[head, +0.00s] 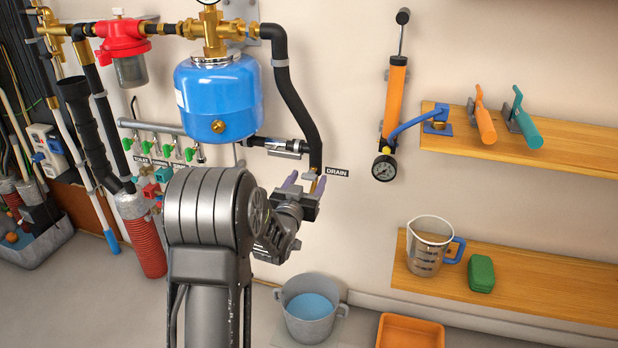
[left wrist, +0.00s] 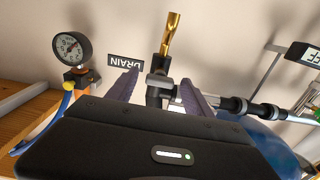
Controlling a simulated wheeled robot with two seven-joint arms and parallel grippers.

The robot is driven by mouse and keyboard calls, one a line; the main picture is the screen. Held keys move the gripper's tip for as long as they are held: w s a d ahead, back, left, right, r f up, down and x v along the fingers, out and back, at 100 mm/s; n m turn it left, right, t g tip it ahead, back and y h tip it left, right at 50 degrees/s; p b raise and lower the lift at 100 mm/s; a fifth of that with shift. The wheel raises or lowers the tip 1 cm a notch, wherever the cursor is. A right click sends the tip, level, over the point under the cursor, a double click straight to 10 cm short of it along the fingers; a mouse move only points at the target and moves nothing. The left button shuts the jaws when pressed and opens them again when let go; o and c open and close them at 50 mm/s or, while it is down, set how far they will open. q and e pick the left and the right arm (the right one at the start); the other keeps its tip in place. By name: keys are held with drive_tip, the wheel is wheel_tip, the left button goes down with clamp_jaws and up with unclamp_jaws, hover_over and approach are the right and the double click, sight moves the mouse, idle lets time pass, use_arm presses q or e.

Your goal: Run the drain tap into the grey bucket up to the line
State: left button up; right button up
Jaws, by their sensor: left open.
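The drain tap sits at the lower end of the black pipe (head: 301,108), beside the DRAIN label (head: 337,172). My left gripper (head: 303,184) is at the tap and covers much of it in the head view. In the left wrist view the picture is upside down; the open fingers (left wrist: 158,92) stand either side of the tap's grey handle (left wrist: 158,80), with its brass spout (left wrist: 170,38) beyond. I see no stream at the spout. The grey bucket (head: 312,326) stands on the floor below, with blue water (head: 310,306) inside. I cannot make out its line. My right gripper is out of view.
An orange tray (head: 410,331) lies right of the bucket. A jug (head: 428,245) and green block (head: 481,273) stand on the lower shelf (head: 540,283). A blue tank (head: 218,95) and a pump with gauge (head: 384,168) flank the drain pipe.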

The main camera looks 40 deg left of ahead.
use_arm(q)
drive_tip(key=v, duration=0.6)
drive_tip(key=shift+p, duration=0.35)
